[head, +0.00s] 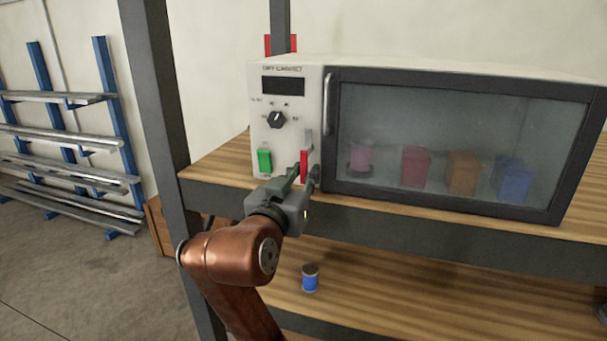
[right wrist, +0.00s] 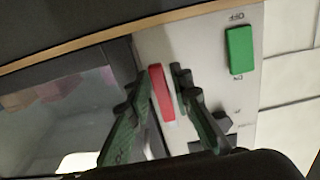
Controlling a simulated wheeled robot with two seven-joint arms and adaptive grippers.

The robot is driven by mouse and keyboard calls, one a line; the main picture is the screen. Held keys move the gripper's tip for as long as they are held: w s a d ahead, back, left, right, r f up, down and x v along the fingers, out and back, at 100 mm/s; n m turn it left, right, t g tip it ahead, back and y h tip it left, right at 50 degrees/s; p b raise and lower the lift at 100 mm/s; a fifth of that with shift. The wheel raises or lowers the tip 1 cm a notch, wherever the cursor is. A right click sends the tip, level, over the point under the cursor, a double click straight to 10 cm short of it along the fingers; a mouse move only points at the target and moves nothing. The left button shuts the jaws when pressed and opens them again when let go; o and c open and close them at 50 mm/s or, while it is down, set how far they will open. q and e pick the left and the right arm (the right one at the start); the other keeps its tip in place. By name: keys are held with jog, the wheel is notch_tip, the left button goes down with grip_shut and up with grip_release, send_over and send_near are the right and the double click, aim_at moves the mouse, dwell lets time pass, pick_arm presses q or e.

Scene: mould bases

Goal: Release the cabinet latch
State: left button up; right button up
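The cabinet (head: 290,72) is a white and grey box with a dark-framed glass door on a wooden shelf. Its latch is a red lever (head: 304,165) on a pale upright mount, low on the control panel beside the door's left edge. My right gripper (head: 305,179) is at the latch. In the right wrist view the red lever (right wrist: 161,92) lies between the two fingers (right wrist: 160,80), with a narrow gap showing; contact is unclear. The fingers partly hide the latch's lower end in the head view. My left gripper is not in view.
A green switch (head: 265,161) and a black knob (head: 276,120) sit left of the latch. The door handle (head: 329,104) is above right. Coloured blocks stand behind the glass (head: 430,115). A blue spool (head: 310,278) stands on the lower shelf. A dark post (head: 156,100) rises at left.

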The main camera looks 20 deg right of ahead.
jog(key=shift+o, duration=0.8)
jog(key=shift+s+a, duration=0.1)
jog(key=v, duration=1.1)
jog(key=shift+s+a, duration=0.25)
jog(key=shift+s, duration=0.05)
